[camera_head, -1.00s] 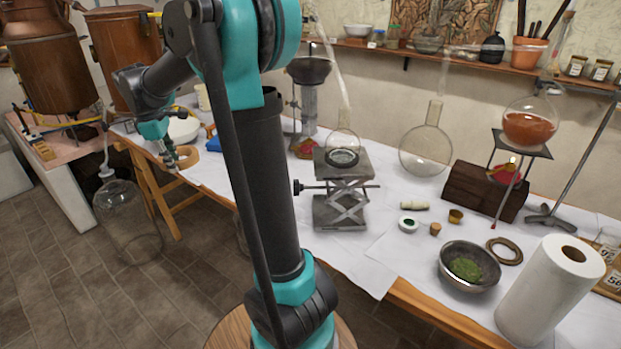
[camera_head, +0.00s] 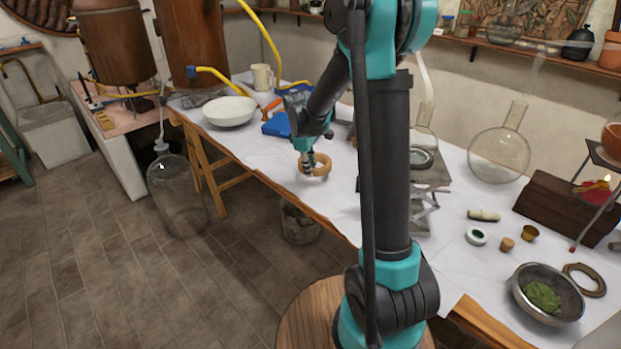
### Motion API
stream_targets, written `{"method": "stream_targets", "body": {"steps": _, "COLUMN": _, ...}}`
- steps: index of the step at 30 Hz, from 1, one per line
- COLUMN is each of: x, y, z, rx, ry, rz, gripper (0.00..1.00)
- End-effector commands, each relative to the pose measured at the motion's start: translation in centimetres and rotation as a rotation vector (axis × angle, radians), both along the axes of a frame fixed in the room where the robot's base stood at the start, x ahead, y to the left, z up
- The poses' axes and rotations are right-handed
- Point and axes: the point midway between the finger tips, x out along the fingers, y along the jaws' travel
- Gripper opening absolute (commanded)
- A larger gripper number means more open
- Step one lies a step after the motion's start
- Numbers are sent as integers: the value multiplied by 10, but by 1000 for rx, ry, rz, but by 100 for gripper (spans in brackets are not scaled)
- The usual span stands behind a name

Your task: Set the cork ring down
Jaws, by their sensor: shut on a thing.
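The cork ring (camera_head: 324,169) is a tan ring over the white-covered table, near its front edge and left of my arm. My gripper (camera_head: 309,167) points down and is shut on the ring's left side. The ring looks roughly level and low over the cloth. I cannot tell whether it touches the cloth. The fingertips are small and partly merge with the ring in this view.
A blue object (camera_head: 277,125) and a white bowl (camera_head: 230,111) lie left of the ring. A round flask (camera_head: 500,154), a metal bowl (camera_head: 530,282) and a darker ring (camera_head: 584,280) stand at right. Clear cloth surrounds the held ring.

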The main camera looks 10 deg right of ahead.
Motion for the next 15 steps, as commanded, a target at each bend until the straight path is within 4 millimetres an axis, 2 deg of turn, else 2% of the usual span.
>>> {"method": "stream_targets", "body": {"steps": 4, "x": 0, "y": 0, "z": -11, "rx": 0, "ry": 0, "rz": 0, "gripper": 0}}
{"method": "stream_targets", "body": {"steps": 10, "x": 0, "y": 0, "z": -37, "rx": 0, "ry": 0, "rz": 0, "gripper": 0}}
{"method": "stream_targets", "body": {"steps": 15, "x": 0, "y": 0, "z": -43, "rx": 0, "ry": 0, "rz": 0, "gripper": 0}}
